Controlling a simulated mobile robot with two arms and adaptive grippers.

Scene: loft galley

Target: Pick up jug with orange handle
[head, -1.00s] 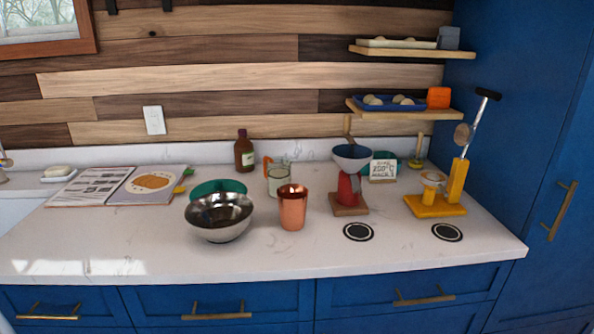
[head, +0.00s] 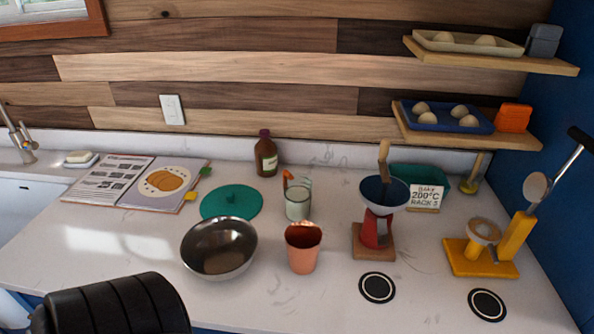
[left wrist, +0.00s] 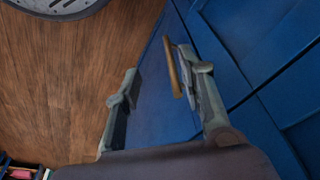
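The jug with the orange handle (head: 297,205) stands upright on the white counter (head: 130,245), in the middle of the head view. It looks like clear glass with pale contents, and its orange handle sticks up at the back left. A copper cup (head: 303,250) stands in front of it, close by. My left gripper (left wrist: 163,95) is open and empty in the left wrist view, its fingers apart in front of blue cabinet fronts, away from the jug. My right gripper is in no frame.
A metal bowl (head: 219,249) and green disc (head: 231,202) lie left of the jug, a brown bottle (head: 266,155) behind. A red scale (head: 376,228) with a bowl on top stands right. Shelves (head: 465,136) overhang the back right. The counter's left front is clear.

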